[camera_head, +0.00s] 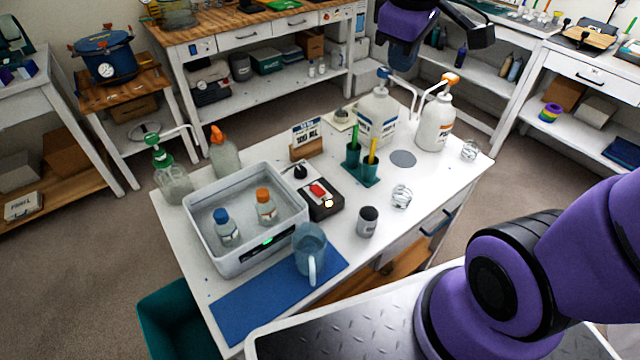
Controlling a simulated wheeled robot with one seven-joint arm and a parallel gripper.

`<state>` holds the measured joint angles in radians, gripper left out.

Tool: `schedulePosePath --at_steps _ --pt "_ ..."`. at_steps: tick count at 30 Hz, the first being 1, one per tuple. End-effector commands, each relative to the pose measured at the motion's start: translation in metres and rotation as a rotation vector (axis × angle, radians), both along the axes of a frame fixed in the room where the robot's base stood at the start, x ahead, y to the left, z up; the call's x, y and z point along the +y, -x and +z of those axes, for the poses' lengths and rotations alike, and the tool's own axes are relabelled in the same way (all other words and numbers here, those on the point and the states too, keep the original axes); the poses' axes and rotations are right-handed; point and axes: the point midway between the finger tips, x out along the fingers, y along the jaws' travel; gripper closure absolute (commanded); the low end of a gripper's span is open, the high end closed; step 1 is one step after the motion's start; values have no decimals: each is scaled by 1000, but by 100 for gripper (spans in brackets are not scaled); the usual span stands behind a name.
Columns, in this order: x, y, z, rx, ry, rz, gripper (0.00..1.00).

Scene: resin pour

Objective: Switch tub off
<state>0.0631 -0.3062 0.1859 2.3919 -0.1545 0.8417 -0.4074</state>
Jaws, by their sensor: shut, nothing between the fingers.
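The tub (211,250) is a pale grey open box at the left of the white bench, with a small green lit display (267,241) on its front. Inside stand a blue-capped bottle (228,232) and an orange-capped bottle (266,208). Beside its right wall is a black box (322,211) with a red switch (318,190) and a glowing yellowish light (329,203). The switch's exact position is too small to tell. My gripper (481,37), dark and shut, is at the top, well away from tub and box, holding nothing.
A blue-grey jug (310,254) stands on the blue mat (245,312) before the tub. A dark cup (367,221), green holders (362,171), a "100 ML" sign (306,140) and pump bottles (377,115) stand around the box.

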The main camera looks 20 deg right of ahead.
Motion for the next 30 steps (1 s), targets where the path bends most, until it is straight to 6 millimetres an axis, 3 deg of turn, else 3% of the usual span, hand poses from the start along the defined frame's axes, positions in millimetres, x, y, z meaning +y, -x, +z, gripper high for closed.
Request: schedulePosePath --at_steps 15,30 --pt "28 -80 -83 232 96 484 100" --pt "66 -131 -187 394 52 972 100"
